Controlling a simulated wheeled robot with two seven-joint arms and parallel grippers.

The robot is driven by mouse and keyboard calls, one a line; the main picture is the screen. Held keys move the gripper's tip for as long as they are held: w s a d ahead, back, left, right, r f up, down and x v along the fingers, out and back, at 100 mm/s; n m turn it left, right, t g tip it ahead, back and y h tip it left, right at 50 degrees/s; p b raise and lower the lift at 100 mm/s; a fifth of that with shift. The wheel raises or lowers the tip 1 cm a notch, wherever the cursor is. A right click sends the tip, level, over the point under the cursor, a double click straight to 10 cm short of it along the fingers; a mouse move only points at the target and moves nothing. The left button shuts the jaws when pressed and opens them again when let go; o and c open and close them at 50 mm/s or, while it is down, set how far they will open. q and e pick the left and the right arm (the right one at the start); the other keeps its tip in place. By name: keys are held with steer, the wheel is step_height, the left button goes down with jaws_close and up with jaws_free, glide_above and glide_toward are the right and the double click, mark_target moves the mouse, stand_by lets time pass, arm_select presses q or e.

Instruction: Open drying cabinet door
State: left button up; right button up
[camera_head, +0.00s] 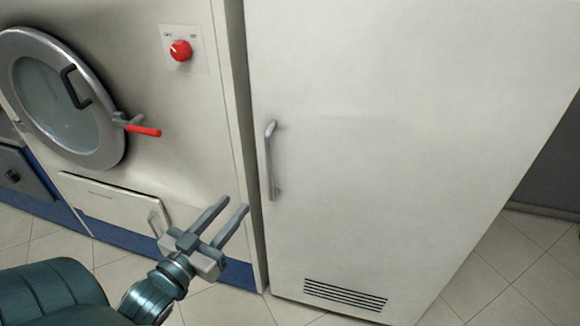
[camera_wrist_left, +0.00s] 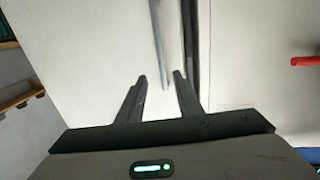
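The drying cabinet door (camera_head: 380,130) is a tall pale panel on the right of the head view, and it looks shut. Its vertical metal handle (camera_head: 271,160) is near the door's left edge. My left gripper (camera_head: 230,210) is open and empty, below and to the left of the handle. In the left wrist view the gripper's two fingers (camera_wrist_left: 160,78) are apart, with the handle (camera_wrist_left: 159,40) just beyond the fingertips, lying roughly between them. The fingers do not appear to touch it. My right gripper is in neither view.
A cleaning machine with a round glass door (camera_head: 60,100), red-tipped lever (camera_head: 143,131) and red knob (camera_head: 180,50) stands directly left of the cabinet. A low flap (camera_head: 112,207) sits beneath it. Tiled floor (camera_head: 500,270) is clear at the right.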

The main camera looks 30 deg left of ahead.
mark_target(268, 166)
arm_select(q)
steer(key=shift+a, duration=0.15)
